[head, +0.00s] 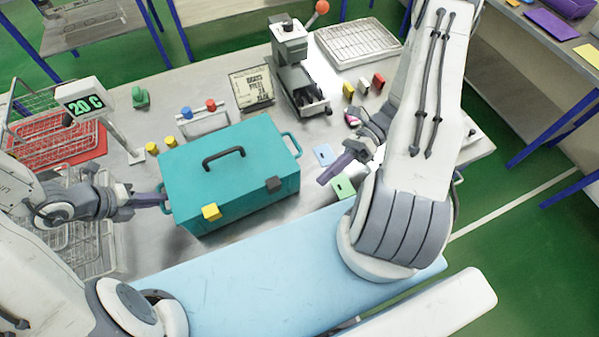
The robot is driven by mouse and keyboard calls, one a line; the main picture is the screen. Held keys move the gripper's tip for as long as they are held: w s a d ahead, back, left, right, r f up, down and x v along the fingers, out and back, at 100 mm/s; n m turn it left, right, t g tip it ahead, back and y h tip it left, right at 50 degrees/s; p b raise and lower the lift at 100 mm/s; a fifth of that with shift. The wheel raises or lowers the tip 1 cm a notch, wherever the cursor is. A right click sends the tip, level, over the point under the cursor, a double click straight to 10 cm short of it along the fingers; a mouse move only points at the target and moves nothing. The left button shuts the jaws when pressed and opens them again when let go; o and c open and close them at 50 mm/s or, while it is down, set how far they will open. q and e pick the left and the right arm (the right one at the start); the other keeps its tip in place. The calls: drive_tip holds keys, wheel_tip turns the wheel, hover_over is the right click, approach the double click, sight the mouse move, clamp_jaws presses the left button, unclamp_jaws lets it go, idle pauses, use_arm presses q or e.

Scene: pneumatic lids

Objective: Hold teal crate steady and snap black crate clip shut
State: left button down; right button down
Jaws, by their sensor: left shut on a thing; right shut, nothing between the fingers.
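The teal crate (230,158) stands on the metal table with its lid down and a black handle (223,155) on top. Its black clip (274,184) is at the right of the front top edge, and a yellow clip (211,212) is at the left. Whether either clip is latched is too small to tell. My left gripper (160,199) is shut on the handle at the crate's left end. My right gripper (324,180) is shut and empty, to the right of the crate and apart from the black clip.
A press with a red knob (290,55) and a wire tray (356,42) stand behind. Yellow cylinders (151,148) and a small rack (203,123) stand behind the crate. A green tag (343,187) and a light blue tag (323,155) lie near my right gripper. Wire baskets (50,140) are at left.

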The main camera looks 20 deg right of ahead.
use_arm(q)
drive_tip(key=c, duration=0.8)
unclamp_jaws()
drive_tip(key=shift+f, duration=0.1)
drive_tip(key=v, duration=1.2)
drive_tip(key=s+d+r+n+g+y+b, duration=0.1)
drive_tip(key=s+d+r+n+y+b, duration=0.1)
drive_tip(key=s+d+n, duration=0.4)
drive_tip(key=s+d+r+n+g+y+b, duration=0.1)
drive_tip(key=s+d+n, duration=0.6)
drive_tip(key=d+n, duration=0.7)
wheel_tip(320, 180, up, 3)
drive_tip(key=n+y+b, duration=0.1)
drive_tip(key=n+y, duration=0.1)
drive_tip(key=n, duration=0.5)
drive_tip(key=shift+s+g+b, duration=0.3)
drive_tip(key=shift+g+b, duration=0.05)
drive_tip(key=shift+g, duration=0.05)
use_arm(e)
drive_tip(key=s+a+r+n+t+h, duration=0.2)
drive_tip(key=a+r+n+h, duration=0.4)
drive_tip(key=n, duration=0.9)
drive_tip(key=s+a+r+n+t+h, duration=0.2)
drive_tip(key=a+r+n+h, duration=0.5)
drive_tip(key=n, duration=0.8)
drive_tip(key=s+a, duration=0.1)
drive_tip(key=a, duration=0.1)
drive_tip(key=shift+s+a+h, duration=0.25)
drive_tip(key=shift+a+h, duration=0.05)
drive_tip(key=shift+a, duration=0.05)
